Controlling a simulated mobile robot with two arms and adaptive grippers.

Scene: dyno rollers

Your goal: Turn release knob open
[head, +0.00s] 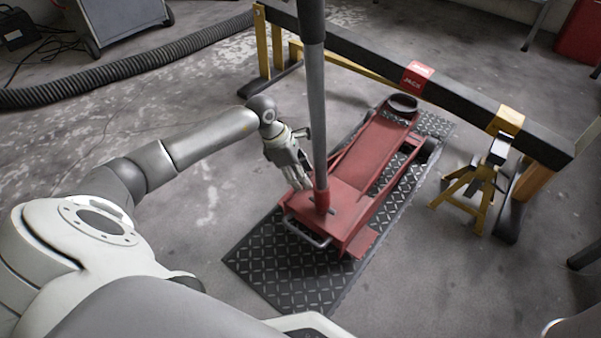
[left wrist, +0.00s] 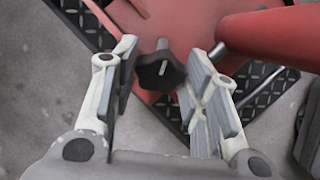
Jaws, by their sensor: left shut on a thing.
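The red floor jack (head: 345,205) sits on a black diamond-plate mat (head: 275,262), its long grey handle (head: 316,110) standing up from a red socket. My left gripper (head: 298,182) is at the jack's left side near the handle's foot, fingers pointing down. In the left wrist view the dark, lobed release knob (left wrist: 158,71) on a short metal shaft lies between the fingertips of my left gripper (left wrist: 160,75), which is shut on it. The jack's red body (left wrist: 200,30) is just beyond. The knob is hidden in the head view. My right gripper is out of view.
A black beam (head: 465,108) on yellow legs runs behind the jack. A yellow jack stand (head: 478,185) is to the right. A black corrugated hose (head: 130,65) and a grey cabinet (head: 120,15) are at the back left. The floor left of the mat is clear.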

